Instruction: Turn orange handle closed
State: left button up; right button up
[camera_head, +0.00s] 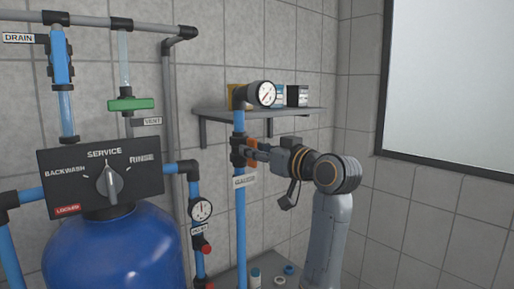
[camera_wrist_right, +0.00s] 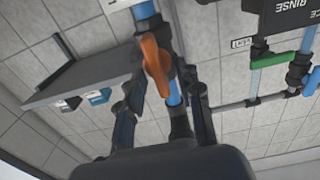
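The orange handle (camera_wrist_right: 155,64) sits on a valve of the vertical blue pipe (camera_head: 240,215). In the head view the orange handle (camera_head: 252,146) shows only in part, behind the fingers of my right gripper (camera_head: 261,152). In the wrist view my right gripper (camera_wrist_right: 160,88) is open, with one finger on each side of the handle's lower end and of the blue pipe. Gaps show between the fingers and the handle, so I see no grip on it. The handle lies roughly along the pipe, slightly slanted. My left gripper is not in view.
A pressure gauge (camera_head: 262,94) tops the pipe, before a grey shelf (camera_head: 215,115) with small boxes. A blue tank (camera_head: 115,255) with a black dial panel (camera_head: 70,175) stands left. A green handle (camera_head: 131,104) is above it. Free room lies right of my arm.

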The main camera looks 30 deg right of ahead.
grip_shut()
dwell(0.3)
jog(key=shift+d+f+m, duration=0.2)
jog(key=shift+m, duration=2.75)
jog(key=shift+d+f+m, duration=0.15)
jog(key=shift+m, duration=2.85)
jog(key=shift+d+f+m, duration=0.2)
jog(key=shift+m, duration=2.75)
grip_release()
